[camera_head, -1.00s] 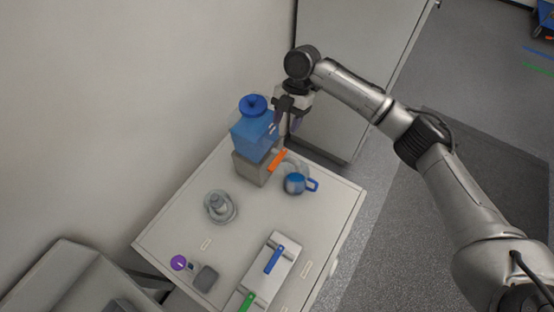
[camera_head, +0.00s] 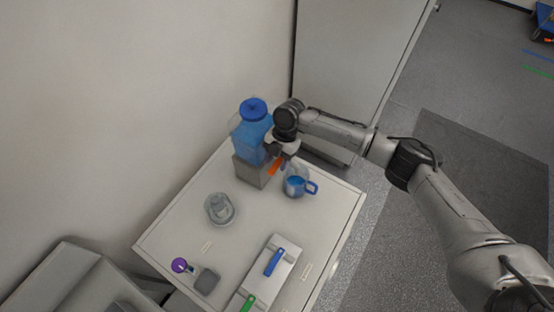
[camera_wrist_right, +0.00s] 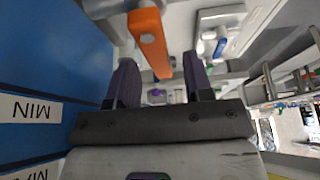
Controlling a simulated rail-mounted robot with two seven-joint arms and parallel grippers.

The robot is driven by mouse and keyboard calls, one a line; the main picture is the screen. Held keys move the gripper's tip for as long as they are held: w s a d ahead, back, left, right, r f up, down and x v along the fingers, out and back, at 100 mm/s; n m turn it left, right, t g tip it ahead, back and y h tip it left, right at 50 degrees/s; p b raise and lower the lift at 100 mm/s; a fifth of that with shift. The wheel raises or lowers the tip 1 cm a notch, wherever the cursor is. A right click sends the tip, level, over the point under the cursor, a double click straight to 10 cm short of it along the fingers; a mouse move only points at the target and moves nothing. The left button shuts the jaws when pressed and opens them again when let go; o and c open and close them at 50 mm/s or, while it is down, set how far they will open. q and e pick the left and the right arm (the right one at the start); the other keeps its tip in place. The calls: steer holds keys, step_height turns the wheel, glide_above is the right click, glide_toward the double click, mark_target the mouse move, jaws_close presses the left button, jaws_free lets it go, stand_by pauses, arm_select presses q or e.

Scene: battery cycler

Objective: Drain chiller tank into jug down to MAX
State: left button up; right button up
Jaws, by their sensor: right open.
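The chiller tank (camera_head: 252,140), clear with blue liquid and a blue cap, stands on a grey base (camera_head: 250,171) at the table's back. Two upside-down labels show on it in the right wrist view, one reading MIN (camera_wrist_right: 30,108). Its orange tap lever (camera_head: 274,168) sticks out at the front right. The clear jug (camera_head: 294,186) with a blue handle stands below the tap with blue liquid in it; its level is unclear. My right gripper (camera_head: 277,156) is at the lever. In the wrist view its purple fingers (camera_wrist_right: 160,68) are apart, with the lever (camera_wrist_right: 150,40) between them in the picture; contact is unclear.
A clear glass vessel (camera_head: 219,209) stands left of the jug. A white tray (camera_head: 257,287) with blue (camera_head: 274,262) and green (camera_head: 248,302) handles lies at the front. A purple round item (camera_head: 179,265) and a grey block (camera_head: 207,281) are at front left. The wall is close behind the tank.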

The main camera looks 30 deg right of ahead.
steer(key=shift+f, duration=0.15)
steer(key=shift+c, duration=0.5)
jaws_close()
steer(key=shift+s, duration=0.1)
